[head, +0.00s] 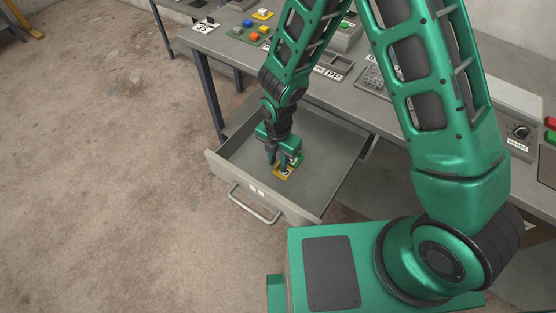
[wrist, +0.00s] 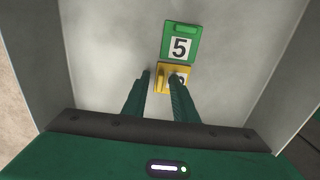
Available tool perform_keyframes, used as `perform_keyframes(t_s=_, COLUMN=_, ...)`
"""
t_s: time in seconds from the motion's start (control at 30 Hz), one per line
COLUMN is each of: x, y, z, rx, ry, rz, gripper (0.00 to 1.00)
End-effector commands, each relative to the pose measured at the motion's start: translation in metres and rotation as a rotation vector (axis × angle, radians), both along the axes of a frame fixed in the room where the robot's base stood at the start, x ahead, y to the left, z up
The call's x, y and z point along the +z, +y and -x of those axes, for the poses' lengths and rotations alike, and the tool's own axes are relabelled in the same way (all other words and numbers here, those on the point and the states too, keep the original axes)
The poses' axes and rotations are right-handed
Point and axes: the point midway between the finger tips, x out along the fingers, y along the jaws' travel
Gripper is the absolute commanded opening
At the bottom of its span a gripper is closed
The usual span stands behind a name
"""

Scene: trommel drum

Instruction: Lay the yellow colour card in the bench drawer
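The bench drawer (head: 232,157) is pulled open under the bench. The yellow colour card (head: 280,177) appears to lie on its floor; the card also shows in the wrist view (wrist: 160,80), with a raised yellow tab and a number partly hidden by a finger. A green card (head: 297,159) marked 5 lies against its far edge in the wrist view (wrist: 180,43). My gripper (head: 276,164) is low inside the drawer, pointing down. In the wrist view its fingers (wrist: 162,77) are apart, one each side of the yellow tab, with a gap visible on the left.
The bench top (head: 220,42) runs above and behind the drawer, with coloured blocks, a tray and several boxes. The drawer's front wall and handle (head: 254,204) stand at the near side. Most of the drawer floor is bare. Open concrete floor (head: 110,180) lies to the left.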

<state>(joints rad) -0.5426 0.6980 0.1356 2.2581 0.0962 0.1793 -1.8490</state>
Motion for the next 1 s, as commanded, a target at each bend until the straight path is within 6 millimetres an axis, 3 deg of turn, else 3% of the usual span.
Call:
perform_keyframes(t_s=0.17, x=0.019, y=0.001, z=-0.001, rx=0.0, ry=-0.003, rz=-0.003, gripper=0.26)
perform_keyframes(t_s=0.6, x=0.095, y=0.001, z=-0.001, rx=0.0, ry=-0.004, rz=-0.002, gripper=0.26)
perform_keyframes(t_s=0.8, x=0.115, y=0.001, z=-0.001, rx=0.001, ry=-0.002, rz=-0.001, gripper=0.26)
perform_keyframes(t_s=1.0, x=0.12, y=0.001, z=0.0, rx=0.001, ry=0.0, rz=0.0, gripper=0.26)
